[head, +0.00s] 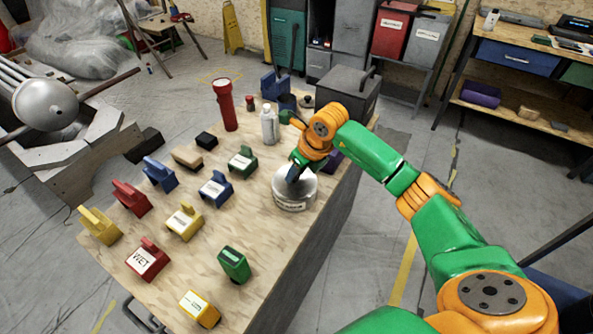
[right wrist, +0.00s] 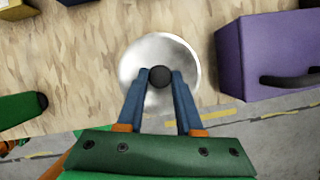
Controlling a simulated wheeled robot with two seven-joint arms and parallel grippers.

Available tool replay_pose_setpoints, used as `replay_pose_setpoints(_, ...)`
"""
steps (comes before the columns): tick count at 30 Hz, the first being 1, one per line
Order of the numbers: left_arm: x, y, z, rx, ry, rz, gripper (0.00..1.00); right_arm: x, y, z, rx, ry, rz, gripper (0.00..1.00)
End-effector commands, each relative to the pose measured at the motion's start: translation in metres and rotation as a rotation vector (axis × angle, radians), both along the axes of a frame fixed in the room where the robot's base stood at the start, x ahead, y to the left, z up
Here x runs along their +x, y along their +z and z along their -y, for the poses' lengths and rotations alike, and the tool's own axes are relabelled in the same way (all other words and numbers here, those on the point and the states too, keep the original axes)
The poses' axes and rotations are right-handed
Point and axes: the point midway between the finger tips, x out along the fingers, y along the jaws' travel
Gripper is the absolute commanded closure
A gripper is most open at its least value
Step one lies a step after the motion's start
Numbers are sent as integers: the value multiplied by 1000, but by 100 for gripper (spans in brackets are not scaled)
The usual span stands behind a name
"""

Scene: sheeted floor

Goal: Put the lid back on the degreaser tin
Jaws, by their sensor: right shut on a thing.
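The degreaser tin (head: 291,206) is a short, round, silver tin with a white label, standing near the right edge of the wooden table. The lid (right wrist: 150,50) is a shiny silver disc with a round black knob (right wrist: 160,77) in its middle. My right gripper (head: 293,177) points down over the tin, its blue fingers (right wrist: 160,82) shut on the knob. The lid lies at the top of the tin; I cannot tell whether it rests fully on it. In the right wrist view the lid hides the tin. My left gripper is not in view.
The wooden table (head: 262,239) holds several coloured blocks with labels, a red torch (head: 226,106), a white bottle (head: 269,127) and a grey toolbox (head: 345,89). A purple box (right wrist: 262,50) with a black handle stands close right of the lid. Bare tabletop lies in front of the tin.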

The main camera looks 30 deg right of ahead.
Motion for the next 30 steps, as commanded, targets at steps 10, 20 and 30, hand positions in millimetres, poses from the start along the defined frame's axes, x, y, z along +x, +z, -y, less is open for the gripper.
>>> replay_pose_setpoints(10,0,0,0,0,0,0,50,0,-1,0,1,0,0,100)
replay_pose_setpoints(20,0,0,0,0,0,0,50,0,0,0,0,0,0,30)
replay_pose_setpoints(30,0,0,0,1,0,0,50,0,0,0,0,0,0,0)
